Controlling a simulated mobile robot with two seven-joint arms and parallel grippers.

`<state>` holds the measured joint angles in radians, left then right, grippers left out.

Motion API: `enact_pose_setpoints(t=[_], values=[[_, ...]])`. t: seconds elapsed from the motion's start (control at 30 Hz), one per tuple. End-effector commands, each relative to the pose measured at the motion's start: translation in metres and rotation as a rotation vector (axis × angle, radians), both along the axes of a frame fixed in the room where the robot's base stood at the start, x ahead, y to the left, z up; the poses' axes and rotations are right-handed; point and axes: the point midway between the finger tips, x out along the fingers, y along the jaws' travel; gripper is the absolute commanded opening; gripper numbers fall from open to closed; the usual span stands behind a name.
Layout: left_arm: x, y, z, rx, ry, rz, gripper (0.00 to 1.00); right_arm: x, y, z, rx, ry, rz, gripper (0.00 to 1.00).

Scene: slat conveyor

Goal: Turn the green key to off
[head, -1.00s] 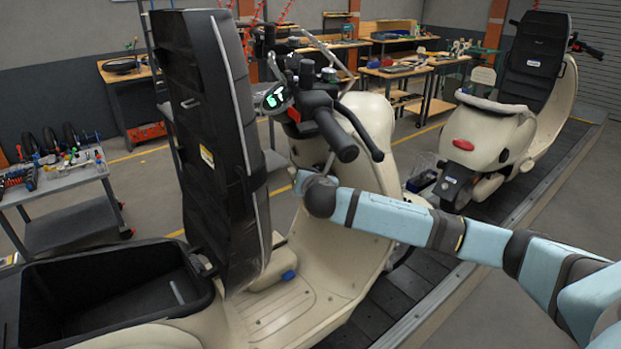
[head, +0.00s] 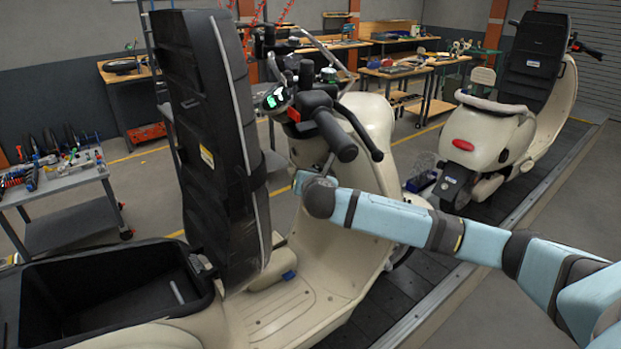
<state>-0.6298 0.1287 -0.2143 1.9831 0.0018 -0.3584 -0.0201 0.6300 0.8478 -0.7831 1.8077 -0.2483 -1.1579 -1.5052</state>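A cream scooter stands close in front of me, its black seat (head: 212,150) tipped up and its storage bin (head: 110,285) open. Its handlebar (head: 335,135) carries a lit green display (head: 274,99). I cannot make out a green key; the area under the handlebar is partly hidden by the raised seat. My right arm reaches in from the right, its wrist at the scooter's front panel (head: 365,215). My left arm is not in view.
A second cream scooter (head: 485,145) stands further along the slat conveyor (head: 395,305). A grey tool cart (head: 70,180) is at the left. Workbenches (head: 390,72) line the back. The raised seat stands between me and the handlebar's left side.

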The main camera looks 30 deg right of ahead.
Motion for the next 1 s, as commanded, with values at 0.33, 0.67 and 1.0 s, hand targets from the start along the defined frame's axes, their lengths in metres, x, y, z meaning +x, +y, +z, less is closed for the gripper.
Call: enact_pose_setpoints(t=[0.33, 0.67, 1.0], values=[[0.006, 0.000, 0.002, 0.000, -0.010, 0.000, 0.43, 0.000, 0.002, -0.008, 0.002, 0.009, 0.001, 0.00], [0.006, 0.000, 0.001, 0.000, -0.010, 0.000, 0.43, 0.001, 0.002, -0.013, 0.003, 0.012, 0.002, 0.00], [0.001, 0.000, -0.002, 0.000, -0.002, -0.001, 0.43, 0.001, 0.004, -0.017, 0.004, 0.016, 0.004, 0.00]])
